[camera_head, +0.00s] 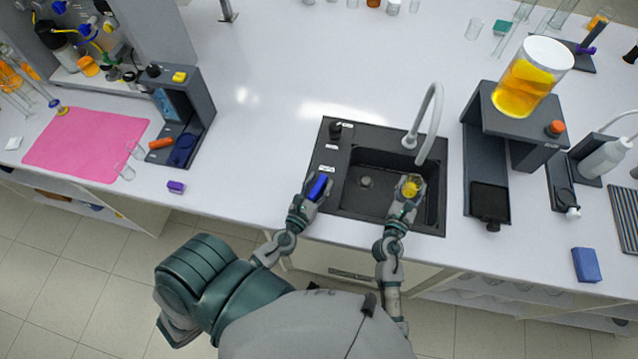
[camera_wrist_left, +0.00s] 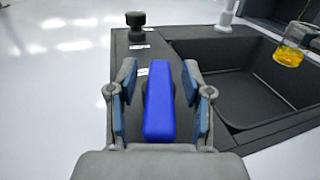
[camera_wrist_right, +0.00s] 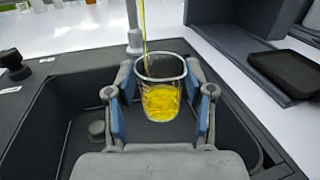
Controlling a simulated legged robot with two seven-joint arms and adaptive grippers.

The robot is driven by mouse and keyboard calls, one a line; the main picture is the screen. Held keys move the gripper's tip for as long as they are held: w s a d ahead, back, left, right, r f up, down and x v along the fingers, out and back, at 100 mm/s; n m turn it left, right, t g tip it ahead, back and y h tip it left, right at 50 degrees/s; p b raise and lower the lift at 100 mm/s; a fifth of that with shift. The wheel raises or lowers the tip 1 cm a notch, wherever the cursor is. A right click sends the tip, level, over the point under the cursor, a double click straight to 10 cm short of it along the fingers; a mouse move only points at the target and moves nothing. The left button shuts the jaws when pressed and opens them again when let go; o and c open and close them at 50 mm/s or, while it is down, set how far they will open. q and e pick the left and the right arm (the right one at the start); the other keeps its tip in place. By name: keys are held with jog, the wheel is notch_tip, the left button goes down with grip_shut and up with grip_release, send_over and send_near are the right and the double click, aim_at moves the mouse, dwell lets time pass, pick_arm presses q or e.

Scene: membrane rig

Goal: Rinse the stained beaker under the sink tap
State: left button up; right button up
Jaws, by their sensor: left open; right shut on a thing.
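The glass beaker (camera_head: 410,187) with yellow contents is in my right gripper (camera_head: 411,180), over the right part of the sink basin. In the right wrist view the beaker (camera_wrist_right: 160,90) sits upright between the closed fingers. A thin yellowish streak (camera_wrist_right: 143,32) reaches down to its mouth. The tap (camera_head: 435,105) arches over the basin, its spout end above the beaker. The sink (camera_head: 345,205) is black. My left gripper (camera_wrist_left: 158,95) is open, with a blue handle-like block (camera_wrist_left: 158,100) between its fingers at the sink's left panel; contact is unclear.
A black knob (camera_head: 335,129) stands at the panel's back left. A dark stand (camera_head: 520,125) carrying a large vessel of yellow liquid (camera_head: 528,80) is right of the sink. The counter left of the sink is mostly clear, up to a pink mat (camera_head: 85,145).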

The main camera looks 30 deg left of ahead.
pick_arm(q)
jog(key=s, duration=1.2)
jog(key=shift+d, duration=0.3)
jog(key=shift+w, duration=0.1)
